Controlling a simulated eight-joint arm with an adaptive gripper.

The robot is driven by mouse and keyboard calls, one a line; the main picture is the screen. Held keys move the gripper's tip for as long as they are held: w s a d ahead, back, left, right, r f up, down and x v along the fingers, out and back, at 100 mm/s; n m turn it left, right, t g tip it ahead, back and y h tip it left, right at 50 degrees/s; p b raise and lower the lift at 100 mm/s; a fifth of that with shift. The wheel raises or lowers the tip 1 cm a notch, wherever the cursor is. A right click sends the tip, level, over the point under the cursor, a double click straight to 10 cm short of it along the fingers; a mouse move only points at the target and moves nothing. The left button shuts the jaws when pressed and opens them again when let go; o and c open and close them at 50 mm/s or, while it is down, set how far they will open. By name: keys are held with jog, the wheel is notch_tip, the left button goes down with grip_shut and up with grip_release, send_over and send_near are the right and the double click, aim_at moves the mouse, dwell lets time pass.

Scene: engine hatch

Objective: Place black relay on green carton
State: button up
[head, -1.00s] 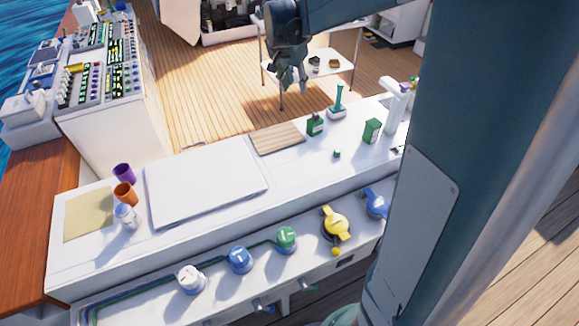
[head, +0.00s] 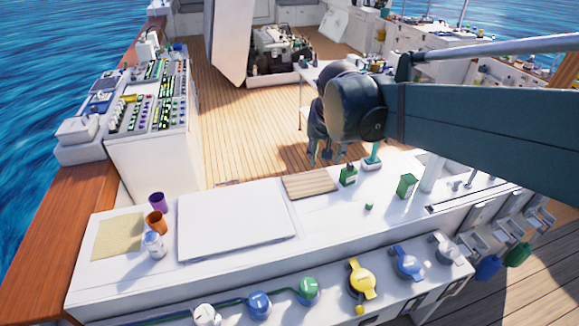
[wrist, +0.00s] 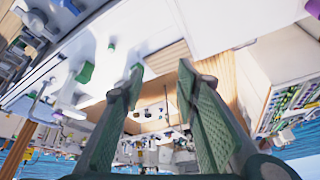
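The green carton (head: 407,186) stands upright on the white counter, right of the middle in the head view. I cannot pick out the black relay for sure in either view. My gripper (wrist: 160,70) is open in the wrist view, its two green-padded fingers spread apart with nothing between them. In the head view its fingers (head: 327,154) show just beyond the counter's far edge, below the dark wrist, left of the carton and apart from it. My arm covers much of the right side of the head view.
The white counter (head: 140,278) holds a wooden board (head: 310,185), a green bottle (head: 348,177), a teal-handled tool (head: 372,158), a purple cup (head: 157,202) and an orange cup (head: 157,223). A small white table, partly hidden by my arm, stands behind. Wooden deck (head: 235,130) lies open.

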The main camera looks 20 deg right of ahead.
jog(key=s+a+f+n+t+y, duration=0.1)
jog(key=s+a+f+n, duration=0.1)
jog(key=s, duration=0.6)
jog(key=s+a+f+n+t, duration=0.1)
jog(key=s+a+n, duration=0.3)
jog(key=s, duration=0.5)
jog(key=shift+s+a+f+y, duration=0.25)
jog(key=shift+a+f+y, duration=0.15)
jog(key=shift+a+f, duration=0.5)
jog(key=shift+a+r, duration=0.1)
